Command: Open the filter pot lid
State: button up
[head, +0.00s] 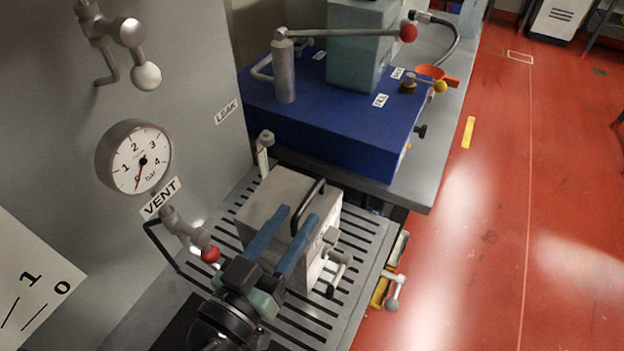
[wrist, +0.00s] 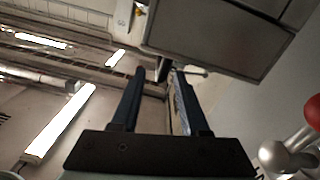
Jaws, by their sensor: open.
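A pale grey, box-shaped body (head: 268,190), which looks like the filter pot, stands on the slotted tray in the head view. A black bar handle (head: 308,206) is on its top, and grey knobs or levers (head: 340,265) are on its right-hand side. The top looks shut. My gripper (head: 300,212) is open, with two blue fingers and nothing held. In the head view its fingers overlap the pot's near part, and the handle shows between them; the gap in depth is unclear. My gripper (wrist: 153,73) also shows open in the wrist view, where the handle is not recognisable.
A red-tipped VENT valve (head: 210,254) projects from the grey panel, left of my gripper. A pressure gauge (head: 134,157) is above it. A blue box (head: 320,125) with a long red-knobbed lever (head: 345,32) stands behind. Red floor (head: 480,230) is open at right.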

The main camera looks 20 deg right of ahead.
aim_at(321, 181)
jog(key=p+x, duration=0.1)
jog(key=x, duration=0.5)
jog(key=shift+w+d, duration=0.25)
jog(key=shift+d, duration=0.05)
grip_shut()
dwell(1.1)
